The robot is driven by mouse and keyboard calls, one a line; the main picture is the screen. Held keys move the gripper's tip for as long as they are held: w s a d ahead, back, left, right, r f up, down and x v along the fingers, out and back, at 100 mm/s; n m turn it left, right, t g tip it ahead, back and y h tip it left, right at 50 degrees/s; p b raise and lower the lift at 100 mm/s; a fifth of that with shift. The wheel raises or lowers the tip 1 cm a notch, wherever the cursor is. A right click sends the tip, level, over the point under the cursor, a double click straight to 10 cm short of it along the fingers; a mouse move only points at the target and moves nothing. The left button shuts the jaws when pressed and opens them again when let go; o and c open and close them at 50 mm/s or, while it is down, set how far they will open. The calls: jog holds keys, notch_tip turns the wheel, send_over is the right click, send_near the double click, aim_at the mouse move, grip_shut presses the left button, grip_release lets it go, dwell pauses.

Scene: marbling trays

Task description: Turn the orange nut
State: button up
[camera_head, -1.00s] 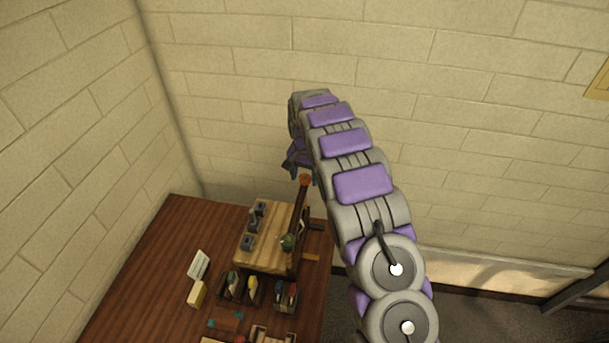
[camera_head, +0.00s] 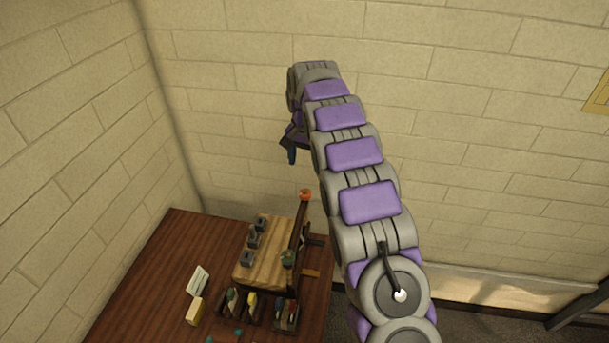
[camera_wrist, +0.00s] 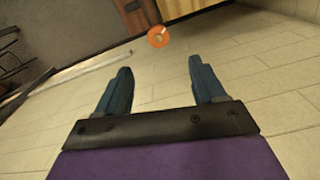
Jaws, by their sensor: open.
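The orange nut (camera_head: 305,194) sits at the top of a dark upright post beside the wooden block on the table. My gripper (camera_head: 290,152) is above the nut and a little to its left in the head view, apart from it. In the wrist view the orange nut (camera_wrist: 158,37) shows as a ring with a pale centre, ahead of my gripper (camera_wrist: 160,75) and between the lines of its two blue fingers. The fingers are spread wide with nothing between them. In the head view my arm hides part of the gripper.
The wooden block (camera_head: 262,262) on the brown table (camera_head: 150,275) carries several grey parts and a green knob (camera_head: 287,258). Small dark bins (camera_head: 286,316), a white card (camera_head: 198,280) and a yellow block (camera_head: 194,312) lie nearer. Brick walls (camera_head: 240,130) stand close behind and left.

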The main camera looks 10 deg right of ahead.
jog(key=shift+r, duration=2.3)
